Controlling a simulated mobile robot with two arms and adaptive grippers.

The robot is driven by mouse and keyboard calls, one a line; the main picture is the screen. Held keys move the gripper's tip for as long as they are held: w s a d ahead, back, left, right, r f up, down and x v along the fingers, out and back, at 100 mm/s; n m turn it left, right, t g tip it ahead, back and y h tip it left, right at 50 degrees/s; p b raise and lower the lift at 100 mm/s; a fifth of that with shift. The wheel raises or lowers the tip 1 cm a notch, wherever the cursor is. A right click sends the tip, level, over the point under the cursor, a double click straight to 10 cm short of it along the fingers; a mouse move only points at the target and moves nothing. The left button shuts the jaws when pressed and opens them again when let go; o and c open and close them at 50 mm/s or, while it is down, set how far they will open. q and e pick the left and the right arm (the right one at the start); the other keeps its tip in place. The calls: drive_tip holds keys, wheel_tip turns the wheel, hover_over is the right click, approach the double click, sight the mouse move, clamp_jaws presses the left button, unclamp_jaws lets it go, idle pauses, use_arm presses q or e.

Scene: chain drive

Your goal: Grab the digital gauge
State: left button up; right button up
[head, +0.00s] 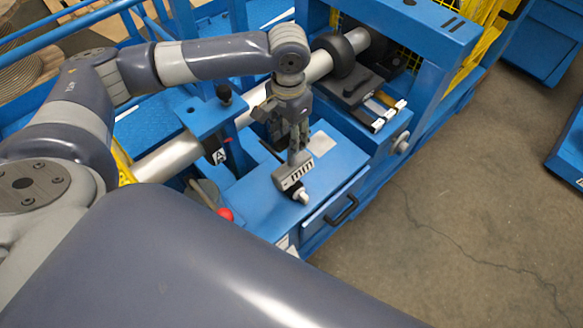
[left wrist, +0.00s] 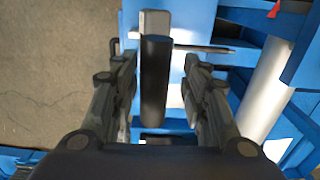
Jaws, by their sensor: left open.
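The digital gauge (head: 297,172) is a grey block marked "mm" with a pale round end, on the blue cabinet top (head: 252,200). My left gripper (head: 294,150) points down right over it, and its fingers hide part of the gauge. In the left wrist view the gauge (left wrist: 155,85) shows as a dark upright bar between my two open fingers. Gaps show on both sides of it there, wider on the right. I cannot tell how far down its sides the fingertips reach. My right gripper is not in view.
A drawer with a black handle (head: 342,209) is on the cabinet front. A red knob (head: 225,213) stands at the cabinet's left. A long silver shaft (head: 170,157) with a black roller (head: 335,54) runs behind. Bare concrete floor (head: 450,215) lies to the right.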

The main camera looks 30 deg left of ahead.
sight(286, 178)
use_arm(q)
drive_tip(key=shift+d+f+p, duration=0.15)
drive_tip(key=shift+f+p, duration=0.15)
drive_tip(key=shift+f, duration=1.35)
drive_tip(key=shift+d+f+p, duration=0.15)
drive_tip(key=shift+f+p, duration=0.1)
drive_tip(key=shift+f, duration=1.35)
clamp_jaws()
drive_tip(key=shift+w+r, duration=0.15)
drive_tip(key=shift+w, duration=0.05)
